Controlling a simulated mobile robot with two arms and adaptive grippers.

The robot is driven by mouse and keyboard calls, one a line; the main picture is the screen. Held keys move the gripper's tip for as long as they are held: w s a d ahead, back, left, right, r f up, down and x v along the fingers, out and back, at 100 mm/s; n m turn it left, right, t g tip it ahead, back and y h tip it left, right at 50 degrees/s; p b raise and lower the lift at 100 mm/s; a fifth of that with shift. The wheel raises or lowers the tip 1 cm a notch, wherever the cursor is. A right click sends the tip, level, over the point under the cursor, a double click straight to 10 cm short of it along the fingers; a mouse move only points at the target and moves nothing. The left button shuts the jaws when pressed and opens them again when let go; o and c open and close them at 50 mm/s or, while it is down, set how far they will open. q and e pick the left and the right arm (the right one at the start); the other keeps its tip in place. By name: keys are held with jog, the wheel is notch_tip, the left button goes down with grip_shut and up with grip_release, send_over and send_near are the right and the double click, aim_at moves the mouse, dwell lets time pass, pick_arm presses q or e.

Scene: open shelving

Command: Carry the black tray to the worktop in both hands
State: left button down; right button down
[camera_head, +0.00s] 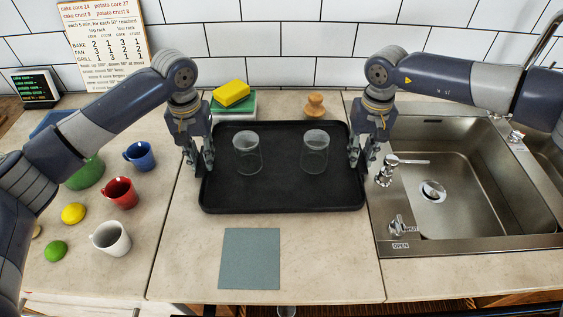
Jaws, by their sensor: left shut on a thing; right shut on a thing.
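The black tray (280,192) is a wide dark rectangle with a raised rim, over the middle of the light stone worktop (330,260). Two clear glasses stand upright on it, a left glass (247,153) and a right glass (315,152). My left gripper (202,170) is shut on the tray's left rim. My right gripper (360,160) is shut on its right rim. The tray looks level. I cannot tell whether its underside touches the worktop.
A blue-grey square mat (250,259) lies in front of the tray. A sink (470,180) with a tap (400,162) is close on the right. Blue (140,155), red (120,193) and white (111,238) mugs stand left. A yellow sponge (231,93) and wooden object (315,106) are behind.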

pick_arm(q)
jog(key=shift+r, duration=0.15)
pick_arm(e)
jog(key=shift+r, duration=0.15)
